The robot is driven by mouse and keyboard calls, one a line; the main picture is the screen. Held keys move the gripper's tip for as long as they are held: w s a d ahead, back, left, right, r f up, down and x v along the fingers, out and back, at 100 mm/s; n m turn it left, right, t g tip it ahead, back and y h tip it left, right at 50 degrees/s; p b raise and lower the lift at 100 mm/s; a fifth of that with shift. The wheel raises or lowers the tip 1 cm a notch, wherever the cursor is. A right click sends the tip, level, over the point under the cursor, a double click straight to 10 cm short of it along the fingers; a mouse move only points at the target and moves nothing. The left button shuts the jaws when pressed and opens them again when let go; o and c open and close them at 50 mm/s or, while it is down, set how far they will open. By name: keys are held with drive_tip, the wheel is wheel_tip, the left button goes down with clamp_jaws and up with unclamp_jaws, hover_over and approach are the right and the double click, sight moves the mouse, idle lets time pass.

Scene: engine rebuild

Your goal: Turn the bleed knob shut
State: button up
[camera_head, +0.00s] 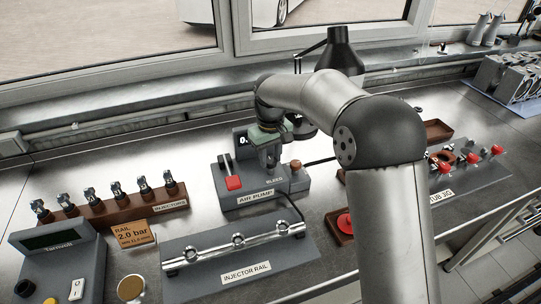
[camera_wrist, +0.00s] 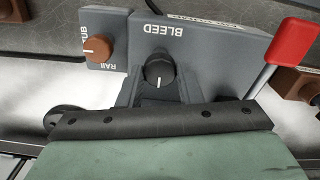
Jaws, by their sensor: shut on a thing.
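The black bleed knob (camera_wrist: 159,69) sits on the grey air pump box (camera_wrist: 215,45) beside the upside-down word BLEED in the wrist view. Its white pointer line points down toward my gripper in that view. My gripper (camera_wrist: 158,84) is shut on the knob, with a dark finger on each side of it. In the head view my gripper (camera_head: 270,160) reaches down onto the air pump box (camera_head: 248,200), and the knob is hidden behind it.
A red-handled lever (camera_head: 233,182) stands left of my gripper on the pump. A brown RAIL/TUB knob (camera_head: 296,164) is on its right. The injector rail (camera_head: 238,243) lies in front, injectors in a wooden rack (camera_head: 115,213) at left. A black lamp (camera_head: 340,52) stands behind.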

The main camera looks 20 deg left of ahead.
sight(270, 160)
idle(0.3)
drive_tip(key=o, duration=1)
wheel_tip(270, 160, up, 17)
drive_tip(key=shift+r+b, duration=0.2)
drive_tip(key=shift+b, duration=0.15)
